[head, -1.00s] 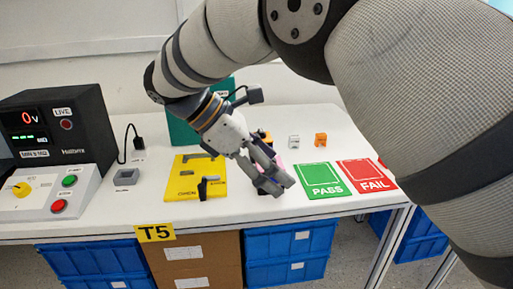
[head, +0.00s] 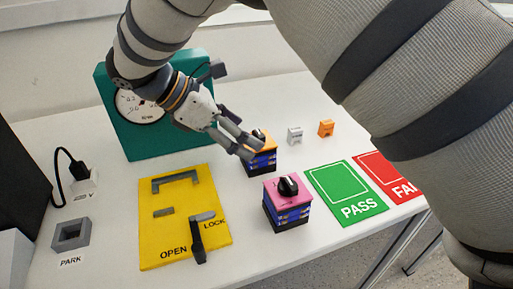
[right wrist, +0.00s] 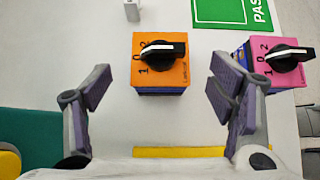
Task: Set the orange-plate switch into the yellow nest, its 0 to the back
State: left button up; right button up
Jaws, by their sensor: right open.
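The orange-plate switch (head: 268,145) stands upright on the table behind the pink-plate switch (head: 287,192). My left gripper is out of view.
A teal gauge box (head: 150,136) stands behind the nest. A grey PARK socket (head: 72,234) is at the left. Green PASS (head: 346,192) and red FAIL (head: 391,178) mats lie right. Small white (head: 295,136) and orange (head: 326,128) blocks stand behind them.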

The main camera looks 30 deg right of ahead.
aim_at(258, 153)
jog(key=x, duration=0.6)
jog(key=shift+a+f, duration=0.15)
jog(key=shift+a, duration=0.05)
jog(key=c, duration=1.4)
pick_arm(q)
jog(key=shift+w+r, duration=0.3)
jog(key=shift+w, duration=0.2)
